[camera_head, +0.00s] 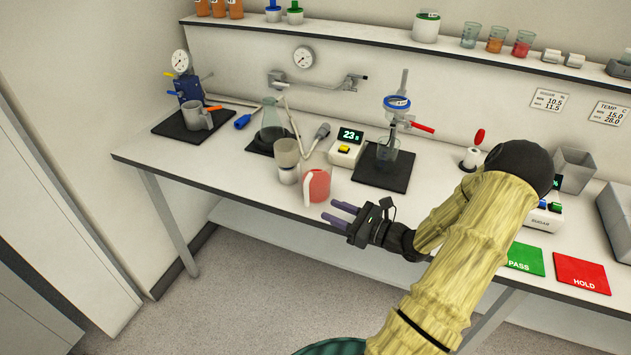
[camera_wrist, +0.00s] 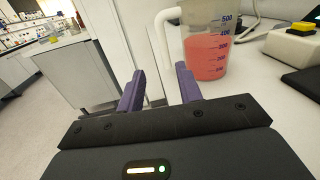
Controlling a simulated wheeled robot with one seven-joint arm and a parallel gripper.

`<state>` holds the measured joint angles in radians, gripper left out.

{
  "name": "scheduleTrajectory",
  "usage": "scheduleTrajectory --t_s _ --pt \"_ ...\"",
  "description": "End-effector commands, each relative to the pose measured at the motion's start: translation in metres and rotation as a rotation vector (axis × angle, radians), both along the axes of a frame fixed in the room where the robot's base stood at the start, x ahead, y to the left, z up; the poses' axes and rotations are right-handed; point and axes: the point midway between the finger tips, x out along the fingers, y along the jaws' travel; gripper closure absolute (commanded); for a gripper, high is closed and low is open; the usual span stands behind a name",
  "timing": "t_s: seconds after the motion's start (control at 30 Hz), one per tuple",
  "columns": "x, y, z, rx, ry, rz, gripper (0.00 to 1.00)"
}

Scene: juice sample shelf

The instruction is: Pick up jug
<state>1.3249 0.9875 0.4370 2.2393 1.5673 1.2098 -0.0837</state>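The jug (camera_head: 318,184) is clear with a white handle and holds red liquid. It stands upright near the front edge of the bench in the head view. In the wrist view the jug (camera_wrist: 205,45) is at the upper right, with printed volume marks and its white handle on the left side. My gripper (camera_head: 338,212) is just to the right and in front of the jug, with its purple fingers pointing left. In the wrist view my gripper (camera_wrist: 160,85) is open and empty, its fingers apart, with the jug beyond the right finger.
A timer (camera_head: 346,148) and a dark mat (camera_head: 398,178) with a beaker (camera_head: 387,150) lie to the right. The bench (camera_head: 222,170) is clear at front left.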

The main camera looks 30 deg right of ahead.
Motion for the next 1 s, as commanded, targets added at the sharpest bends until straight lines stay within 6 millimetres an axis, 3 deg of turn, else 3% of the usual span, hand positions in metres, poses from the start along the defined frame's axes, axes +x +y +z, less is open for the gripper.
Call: scheduleTrajectory --t_s 0.2,0.67,1.0 --pt "0.031 0.018 0.001 0.001 0.0 0.002 0.65" --pt "0.04 0.022 0.0 0.0 0.0 0.001 0.65" --pt "0.081 0.038 -0.001 0.0 0.0 0.003 0.65"
